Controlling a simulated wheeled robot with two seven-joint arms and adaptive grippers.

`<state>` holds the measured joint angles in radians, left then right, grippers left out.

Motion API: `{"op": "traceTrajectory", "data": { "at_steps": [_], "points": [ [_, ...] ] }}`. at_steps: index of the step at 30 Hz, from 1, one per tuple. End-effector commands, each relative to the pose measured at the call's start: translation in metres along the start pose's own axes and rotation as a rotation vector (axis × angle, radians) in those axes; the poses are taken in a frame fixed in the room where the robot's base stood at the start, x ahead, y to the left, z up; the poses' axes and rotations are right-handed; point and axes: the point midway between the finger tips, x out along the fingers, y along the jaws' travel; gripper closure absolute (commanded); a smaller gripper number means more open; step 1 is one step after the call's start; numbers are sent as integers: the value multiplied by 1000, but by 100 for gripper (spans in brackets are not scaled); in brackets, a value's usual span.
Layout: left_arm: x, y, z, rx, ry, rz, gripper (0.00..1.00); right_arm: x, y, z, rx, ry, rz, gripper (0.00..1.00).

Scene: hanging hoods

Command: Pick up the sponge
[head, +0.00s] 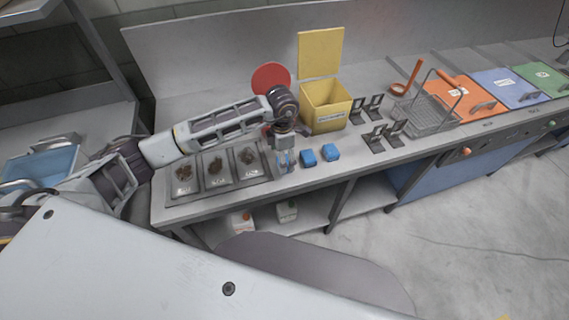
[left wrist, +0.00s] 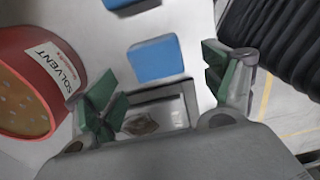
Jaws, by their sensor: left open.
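Two blue sponge-like blocks lie on the steel counter in the head view, the left block (head: 308,157) and the right block (head: 331,152). My left gripper (head: 285,160) points down just left of them, beside the dark trays. Some blue shows at its fingertips, but I cannot tell whether it is another block. In the left wrist view my left gripper (left wrist: 165,88) is open and empty, with green fingers spread wide. A blue block (left wrist: 155,60) lies beyond the gap between them, and part of another blue block (left wrist: 130,3) shows at the top edge. My right gripper is not in view.
A red solvent tub (left wrist: 35,85) stands close to the left finger. Trays (head: 215,172) with dark contents sit left of the gripper. A yellow open box (head: 326,105), black brackets (head: 375,138) and a wire basket (head: 432,112) stand to the right.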

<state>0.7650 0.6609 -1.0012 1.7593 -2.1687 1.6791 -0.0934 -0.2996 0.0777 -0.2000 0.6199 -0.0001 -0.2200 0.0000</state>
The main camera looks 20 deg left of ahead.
Motion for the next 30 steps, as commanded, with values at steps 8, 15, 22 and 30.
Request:
{"op": "traceTrajectory", "data": {
  "at_steps": [8, 15, 22, 30],
  "points": [
    [28, 2, -2, 0, 0, -3, 17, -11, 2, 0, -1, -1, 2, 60],
    [38, 2, -2, 1, -2, 0, 17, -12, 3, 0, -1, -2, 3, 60],
    [38, 2, -2, 1, -1, 0, 17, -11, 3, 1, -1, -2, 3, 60],
    [38, 2, -2, 1, -1, 0, 31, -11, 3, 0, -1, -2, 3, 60]
  ]
}}
